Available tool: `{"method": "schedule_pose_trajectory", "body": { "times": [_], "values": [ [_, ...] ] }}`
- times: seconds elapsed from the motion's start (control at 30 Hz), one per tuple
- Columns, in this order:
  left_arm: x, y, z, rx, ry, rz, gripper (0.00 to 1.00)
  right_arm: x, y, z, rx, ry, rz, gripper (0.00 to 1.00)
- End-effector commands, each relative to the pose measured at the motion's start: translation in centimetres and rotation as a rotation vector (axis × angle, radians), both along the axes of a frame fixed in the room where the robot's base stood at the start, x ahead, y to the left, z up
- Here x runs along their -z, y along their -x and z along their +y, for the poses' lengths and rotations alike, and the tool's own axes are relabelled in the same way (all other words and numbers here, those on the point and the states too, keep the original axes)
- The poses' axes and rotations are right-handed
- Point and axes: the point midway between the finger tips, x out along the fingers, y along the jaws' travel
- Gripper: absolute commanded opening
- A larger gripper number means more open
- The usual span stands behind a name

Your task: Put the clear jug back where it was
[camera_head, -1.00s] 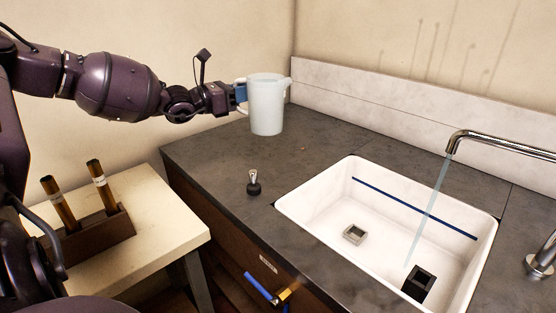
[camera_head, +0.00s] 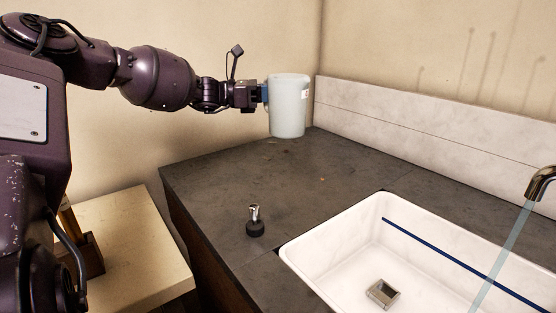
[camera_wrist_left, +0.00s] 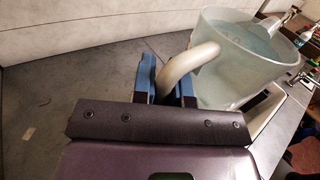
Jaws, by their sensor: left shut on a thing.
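The clear jug (camera_head: 288,108) is a pale, see-through vessel at the back corner of the dark counter in the head view. It looks upright; whether its base touches the counter I cannot tell. My left gripper (camera_head: 264,94) reaches in from the left and is shut on the jug's handle. In the left wrist view the blue-padded fingers (camera_wrist_left: 165,80) close around the curved handle, and the jug (camera_wrist_left: 245,60) stands beside them with what looks like liquid inside. My right gripper is not in view.
The dark counter (camera_head: 225,180) is mostly clear. A small black-based metal piece (camera_head: 255,222) stands near its front. The white sink (camera_head: 345,230) lies at right, with water running from a tap (camera_head: 541,183). A pale side table (camera_head: 135,245) holds a wooden rack (camera_head: 88,258) at lower left.

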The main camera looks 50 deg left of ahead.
Motion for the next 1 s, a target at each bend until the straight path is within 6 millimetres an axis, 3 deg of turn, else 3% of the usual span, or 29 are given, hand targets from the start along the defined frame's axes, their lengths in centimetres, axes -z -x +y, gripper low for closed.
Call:
{"method": "schedule_pose_trajectory", "body": {
  "times": [0.5,0.87,1.0],
  "values": [
    [9.8,-0.1,-0.1,-0.001,0.004,0.0,0.0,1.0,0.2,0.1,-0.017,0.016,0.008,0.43],
    [11.8,-0.1,0.0,0.0,0.002,-0.004,0.0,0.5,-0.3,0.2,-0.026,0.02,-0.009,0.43],
    [13.6,-0.1,0.0,-0.001,0.005,-0.001,0.0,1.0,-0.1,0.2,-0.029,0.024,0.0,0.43]
  ]
}}
